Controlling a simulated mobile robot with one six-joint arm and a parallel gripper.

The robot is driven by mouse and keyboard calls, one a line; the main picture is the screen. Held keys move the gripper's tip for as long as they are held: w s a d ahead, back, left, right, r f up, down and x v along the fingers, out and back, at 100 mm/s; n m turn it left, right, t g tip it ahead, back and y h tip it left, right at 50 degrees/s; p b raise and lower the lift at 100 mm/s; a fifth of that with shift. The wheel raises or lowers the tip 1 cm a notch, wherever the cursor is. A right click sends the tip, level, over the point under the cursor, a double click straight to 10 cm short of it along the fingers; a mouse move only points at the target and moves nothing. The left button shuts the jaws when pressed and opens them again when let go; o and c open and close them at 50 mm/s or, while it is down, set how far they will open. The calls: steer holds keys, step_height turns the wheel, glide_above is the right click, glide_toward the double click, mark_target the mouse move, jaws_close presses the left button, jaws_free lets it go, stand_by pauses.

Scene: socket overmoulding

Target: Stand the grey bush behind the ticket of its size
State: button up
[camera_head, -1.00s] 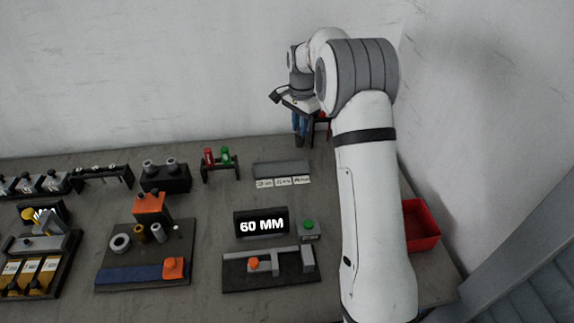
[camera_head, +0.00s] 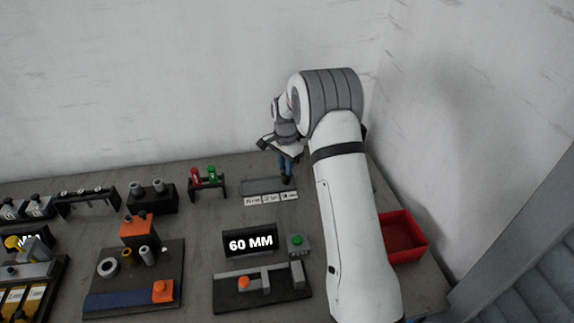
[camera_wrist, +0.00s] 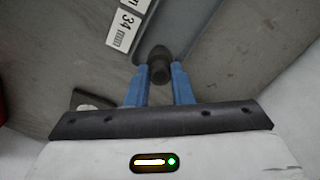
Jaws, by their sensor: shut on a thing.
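My gripper (camera_head: 286,164) is over the right end of a flat grey strip (camera_head: 258,187), behind the row of white tickets. In the wrist view its blue fingers (camera_wrist: 160,84) are shut on the dark grey bush (camera_wrist: 159,63), which points away from the wrist. I cannot tell whether the bush touches the surface below. Three white tickets (camera_head: 271,199) lie along the strip's front edge. In the wrist view the ticket reading 34 mm (camera_wrist: 124,28) is up and left of the bush; another ticket beside it is cut off. The head view's ticket print is too small to read.
A display reading 60 MM (camera_head: 250,241) stands in front of the tickets, with a green button (camera_head: 297,240) beside it. A red bin (camera_head: 405,238) is right of my arm. A rack with red and green pieces (camera_head: 207,182) stands left of the strip.

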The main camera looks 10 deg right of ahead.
steer(key=o, duration=0.9)
steer(key=shift+f, duration=0.1)
step_height(320, 180, up, 12)
steer(key=s+r+n, duration=0.2)
steer(key=s+r, duration=0.4)
steer(key=s+n+t, duration=0.3)
steer(key=s+n, duration=0.6)
steer(key=s, duration=2.3)
steer(key=shift+d+r+b, duration=0.15)
steer(key=shift+d+b, duration=0.2)
steer(key=shift+b, duration=0.1)
steer(key=shift+s, duration=0.1)
